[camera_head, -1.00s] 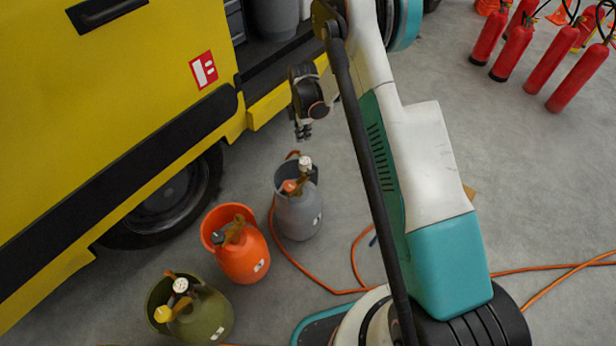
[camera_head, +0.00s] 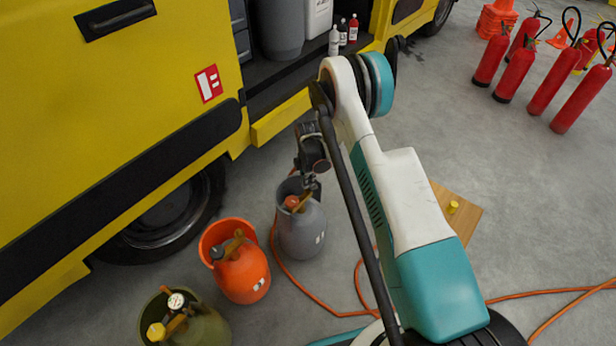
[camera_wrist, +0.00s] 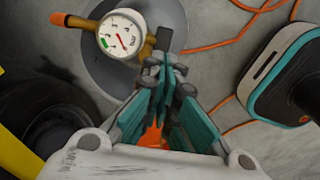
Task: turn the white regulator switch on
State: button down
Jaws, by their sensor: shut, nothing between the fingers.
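A grey gas cylinder (camera_head: 301,236) stands on the floor beside the yellow van. Its brass regulator (camera_wrist: 78,22) shows in the wrist view, with a white-faced gauge (camera_wrist: 122,34), an orange knob (camera_wrist: 59,19) and a dark block (camera_wrist: 165,38) at its right end. I cannot make out a white switch apart from the gauge. My gripper (camera_wrist: 163,66) is shut and empty, its tips close to the dark block; I cannot tell whether they touch. In the head view my gripper (camera_head: 314,190) is over the cylinder's top and hides the gauge.
An orange cylinder (camera_head: 243,276) and an olive cylinder (camera_head: 202,325) stand to the left, each with a valve or regulator on top. An orange hose (camera_head: 320,304) crosses the floor. A wooden board (camera_head: 462,222) lies at right. Red extinguishers (camera_head: 516,75) stand at upper right.

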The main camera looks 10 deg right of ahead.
aim_at(313, 188)
notch_tip(313, 188, down, 2)
jog(key=shift+f+b, duration=0.2)
jog(key=shift+b, duration=0.15)
